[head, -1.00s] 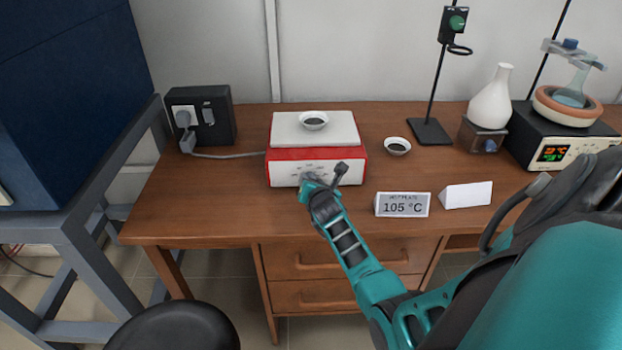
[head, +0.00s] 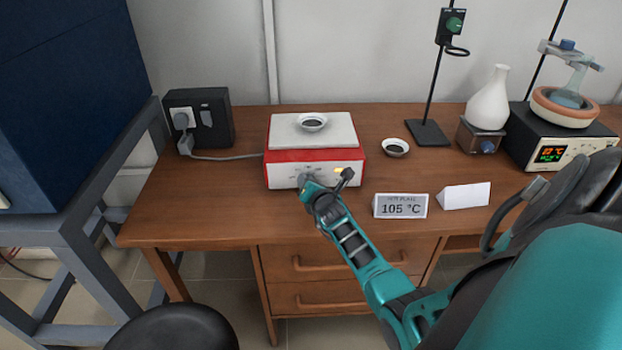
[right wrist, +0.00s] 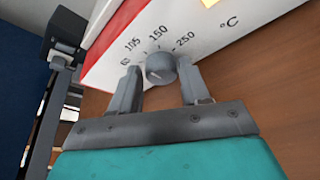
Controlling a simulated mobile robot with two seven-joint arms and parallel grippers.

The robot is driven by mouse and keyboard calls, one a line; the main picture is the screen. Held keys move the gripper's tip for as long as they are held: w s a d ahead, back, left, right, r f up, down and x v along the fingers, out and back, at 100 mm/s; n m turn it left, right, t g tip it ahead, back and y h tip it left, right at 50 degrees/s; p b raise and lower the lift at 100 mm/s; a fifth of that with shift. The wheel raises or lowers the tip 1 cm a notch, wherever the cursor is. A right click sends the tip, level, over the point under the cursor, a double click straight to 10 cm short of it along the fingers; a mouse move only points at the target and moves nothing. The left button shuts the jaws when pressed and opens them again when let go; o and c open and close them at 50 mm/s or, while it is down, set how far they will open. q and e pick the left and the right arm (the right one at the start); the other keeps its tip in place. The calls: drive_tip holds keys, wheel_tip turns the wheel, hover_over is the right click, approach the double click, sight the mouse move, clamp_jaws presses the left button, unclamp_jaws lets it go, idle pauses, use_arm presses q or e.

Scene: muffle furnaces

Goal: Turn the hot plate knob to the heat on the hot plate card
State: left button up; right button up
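The hot plate (head: 290,168) is a red and white box with a pale top, standing on the desk. Its grey round knob (right wrist: 160,68) shows in the right wrist view, below the printed marks 105, 150 and 250 °C. I cannot tell surely which mark the knob points to. My right gripper (right wrist: 158,78) is at the front panel, its fingers apart on either side of the knob, with a visible gap on the left. In the head view this gripper (head: 310,186) hides the knob. The hot plate card (head: 401,206) reads 105 °C. My left gripper is out of view.
A small dish (head: 312,122) of dark material sits on the hot plate; another dish (head: 396,147) stands to its right. A blank white card (head: 464,196) and a dark socket box (head: 200,118) are nearby.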

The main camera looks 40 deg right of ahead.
drive_tip(key=shift+o, duration=1.6)
drive_tip(key=shift+s, duration=0.15)
drive_tip(key=v, duration=1.2)
drive_tip(key=shift+s+a+r, duration=0.15)
drive_tip(key=shift+s+a, duration=0.05)
drive_tip(key=shift+s, duration=0.1)
